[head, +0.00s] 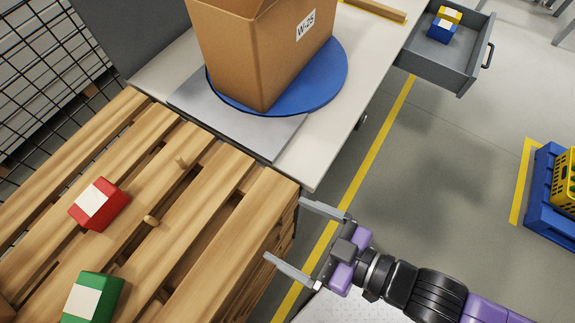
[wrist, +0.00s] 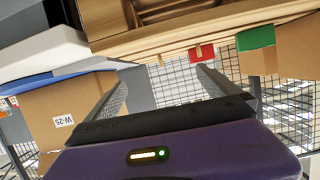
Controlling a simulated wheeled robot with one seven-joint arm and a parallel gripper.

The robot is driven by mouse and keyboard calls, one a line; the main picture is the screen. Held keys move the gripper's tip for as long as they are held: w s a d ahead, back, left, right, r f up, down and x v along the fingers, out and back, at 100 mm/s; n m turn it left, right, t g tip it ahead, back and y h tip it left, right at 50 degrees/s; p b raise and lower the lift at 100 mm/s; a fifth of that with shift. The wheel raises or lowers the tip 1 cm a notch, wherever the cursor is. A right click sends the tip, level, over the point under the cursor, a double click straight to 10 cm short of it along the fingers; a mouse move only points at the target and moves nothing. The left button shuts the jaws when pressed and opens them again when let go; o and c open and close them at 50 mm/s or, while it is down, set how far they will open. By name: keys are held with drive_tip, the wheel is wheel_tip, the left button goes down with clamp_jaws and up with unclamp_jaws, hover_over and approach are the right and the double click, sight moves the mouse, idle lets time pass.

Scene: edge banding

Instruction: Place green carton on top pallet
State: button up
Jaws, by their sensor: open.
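The green carton (head: 92,297) with a pale label lies on the top pallet (head: 235,220) at the lower left of the head view. It also shows at the upper right of the wrist view (wrist: 256,36). A red carton (head: 99,204) with a pale label rests on the same pallet, farther back; the wrist view shows it too (wrist: 202,53). My gripper (head: 292,235) is open and empty, just off the pallet's right edge, apart from both cartons. The wrist view appears upside down.
A large cardboard box (head: 250,55) marked W-25 stands on a blue disc (head: 320,85) on the table behind. An open grey drawer (head: 440,62) holds small blocks. Blue and yellow crates stand right. The floor between is clear.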

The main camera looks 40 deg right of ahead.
drive_tip(key=s+d+r+m+t+h, duration=0.1)
drive_tip(key=s+d+r+m+h, duration=0.1)
drive_tip(key=s+d, duration=0.4)
wheel_tip(320, 180, up, 2)
drive_tip(key=shift+s+d+r+m+h, duration=0.25)
drive_tip(key=shift+d+m+h, duration=0.05)
drive_tip(key=shift+d+h, duration=0.5)
